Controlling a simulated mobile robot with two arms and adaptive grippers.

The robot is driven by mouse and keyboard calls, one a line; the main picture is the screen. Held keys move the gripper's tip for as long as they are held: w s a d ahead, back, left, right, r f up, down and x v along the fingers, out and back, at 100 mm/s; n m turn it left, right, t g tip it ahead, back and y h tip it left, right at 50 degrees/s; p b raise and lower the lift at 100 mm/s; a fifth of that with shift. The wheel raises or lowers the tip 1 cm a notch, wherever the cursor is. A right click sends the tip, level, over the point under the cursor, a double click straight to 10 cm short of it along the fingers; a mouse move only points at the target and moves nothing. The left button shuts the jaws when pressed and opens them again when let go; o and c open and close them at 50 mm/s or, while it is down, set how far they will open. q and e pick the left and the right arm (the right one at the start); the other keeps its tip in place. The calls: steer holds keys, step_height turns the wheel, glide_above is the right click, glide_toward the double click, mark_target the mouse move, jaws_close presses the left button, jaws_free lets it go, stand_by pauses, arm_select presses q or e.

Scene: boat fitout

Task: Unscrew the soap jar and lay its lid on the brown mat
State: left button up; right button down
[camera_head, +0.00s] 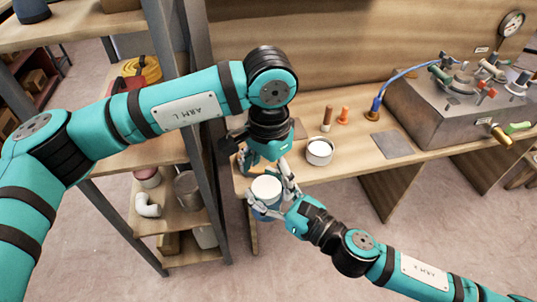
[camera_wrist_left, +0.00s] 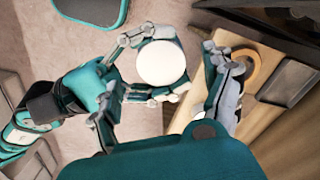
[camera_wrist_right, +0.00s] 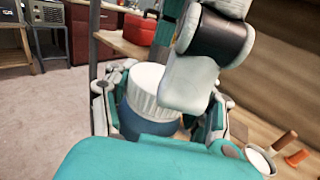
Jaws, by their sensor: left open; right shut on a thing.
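The soap jar (camera_head: 264,209) has a blue body and a white ribbed lid (camera_head: 267,187). It is upright in the air in front of the bench, and the lid is on it. My right gripper (camera_head: 271,203) is shut on the jar's body; the right wrist view shows its fingers either side of the blue part (camera_wrist_right: 150,122). My left gripper (camera_head: 266,168) is open just above the lid; in the left wrist view the lid (camera_wrist_left: 162,63) lies between its spread fingers. I cannot tell if they touch it. A brown patch (camera_head: 300,129), probably the mat, is mostly hidden behind my left wrist.
On the bench stand a white-filled round container (camera_head: 319,151), a brown peg (camera_head: 326,119) and an orange peg (camera_head: 344,115). A grey mat (camera_head: 393,146) lies to their right, before a metal unit (camera_head: 450,105) with valves. A shelf post (camera_head: 205,150) stands close left of my grippers.

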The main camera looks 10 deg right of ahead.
arm_select(q)
steer(key=shift+f, duration=1.4)
steer(key=c, duration=1.4)
steer(key=shift+o, duration=0.2)
steer(key=shift+s+d+n, duration=0.1)
steer(key=shift+n, duration=1.6)
steer(key=o, duration=1.3)
steer(key=shift+c, duration=0.2)
